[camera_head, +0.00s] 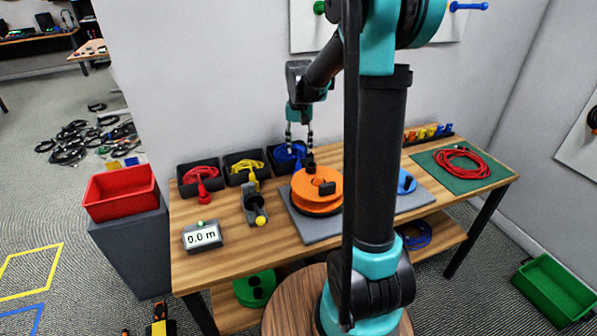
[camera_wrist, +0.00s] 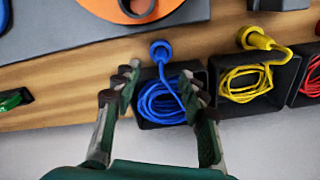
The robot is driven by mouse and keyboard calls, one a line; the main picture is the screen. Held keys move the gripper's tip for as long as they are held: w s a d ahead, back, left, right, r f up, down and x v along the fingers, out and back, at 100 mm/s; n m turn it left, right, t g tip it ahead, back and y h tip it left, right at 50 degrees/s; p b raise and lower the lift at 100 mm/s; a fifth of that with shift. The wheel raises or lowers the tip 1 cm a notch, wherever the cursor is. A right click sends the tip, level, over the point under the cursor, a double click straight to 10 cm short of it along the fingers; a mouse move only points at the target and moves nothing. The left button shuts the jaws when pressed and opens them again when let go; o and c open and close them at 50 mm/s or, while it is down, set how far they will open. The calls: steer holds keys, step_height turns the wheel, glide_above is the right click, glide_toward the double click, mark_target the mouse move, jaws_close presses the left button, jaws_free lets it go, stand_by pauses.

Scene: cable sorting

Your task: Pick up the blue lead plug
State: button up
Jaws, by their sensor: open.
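The blue lead plug (camera_wrist: 160,50) shows at the top of the wrist view, at the end of a blue lead (camera_wrist: 160,102) coiled in a black bin (camera_wrist: 150,124). The plug lies at the bin's edge, over the wooden table. In the head view the blue lead (camera_head: 289,153) is partly hidden by my gripper. My gripper (camera_head: 300,130) is open above the blue bin. In the wrist view its two fingers (camera_wrist: 158,82) are spread on either side of the lead, with the plug just beyond the fingertips. Nothing is between the fingers that they touch.
Yellow (camera_wrist: 250,82) and red (camera_head: 200,173) leads lie in neighbouring black bins. An orange reel (camera_head: 312,192) stands on a grey plate (camera_head: 300,230) close to the plug. A length display (camera_head: 202,236) sits on the wooden table (camera_head: 235,262). The wall is behind the bins.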

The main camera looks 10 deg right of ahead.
mark_target(299, 162)
steer(key=shift+w+a+f, duration=0.1)
steer(key=shift+f, duration=3.9)
steer(key=shift+c, duration=0.4)
jaws_close()
